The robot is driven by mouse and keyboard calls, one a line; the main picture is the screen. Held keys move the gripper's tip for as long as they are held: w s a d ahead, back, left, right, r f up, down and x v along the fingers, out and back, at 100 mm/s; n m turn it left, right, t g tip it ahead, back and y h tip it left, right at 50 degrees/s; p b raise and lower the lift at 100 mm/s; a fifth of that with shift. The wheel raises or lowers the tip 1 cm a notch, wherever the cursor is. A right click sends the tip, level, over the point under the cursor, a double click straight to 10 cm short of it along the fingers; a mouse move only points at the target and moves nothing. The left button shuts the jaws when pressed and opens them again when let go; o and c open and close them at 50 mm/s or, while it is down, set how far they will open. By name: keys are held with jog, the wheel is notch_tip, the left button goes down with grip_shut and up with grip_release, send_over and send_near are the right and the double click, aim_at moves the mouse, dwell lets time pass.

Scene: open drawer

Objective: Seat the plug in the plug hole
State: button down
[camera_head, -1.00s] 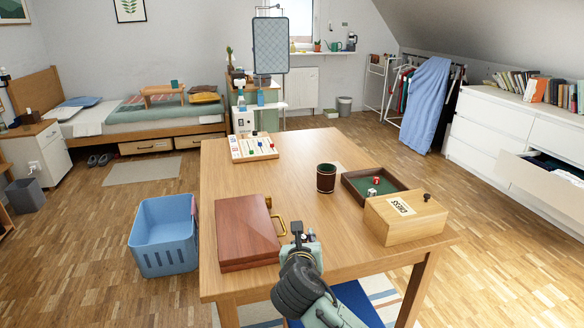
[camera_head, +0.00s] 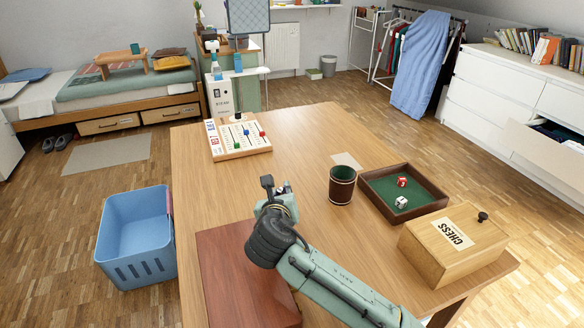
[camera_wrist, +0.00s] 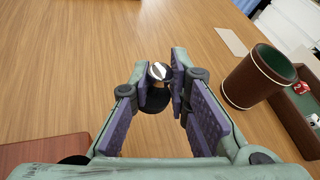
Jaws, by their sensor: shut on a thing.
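The plug (camera_wrist: 153,101) is a dark, round piece with a shiny silver knob on top. In the wrist view it sits between the fingertips of my gripper (camera_wrist: 160,76), which is shut on it. In the head view my gripper (camera_head: 284,192) is above the table beyond the wooden case, left of the dice cup. The plug cannot be made out there, with the wrist and arm in the way. I cannot make out a plug hole in either current view.
The table (camera_head: 290,150) is clear ahead of my gripper. A reddish wooden case (camera_head: 230,270) lies under my arm. To the right are a dice cup (camera_head: 342,186), a dice tray (camera_head: 429,208) and a chess box (camera_head: 425,250). A counting board (camera_head: 228,150) stands farther back. A blue basket (camera_head: 125,225) is left.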

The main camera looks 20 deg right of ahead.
jog(key=p, duration=0.5)
send_over(290, 180)
jog(key=shift+s+f, duration=0.1)
jog(key=shift+f, duration=0.5)
jog(key=shift+f+p, duration=0.8)
jog(key=shift+f, duration=1.05)
jog(key=shift+f, duration=0.15)
jog(key=c, duration=1.5)
grip_release()
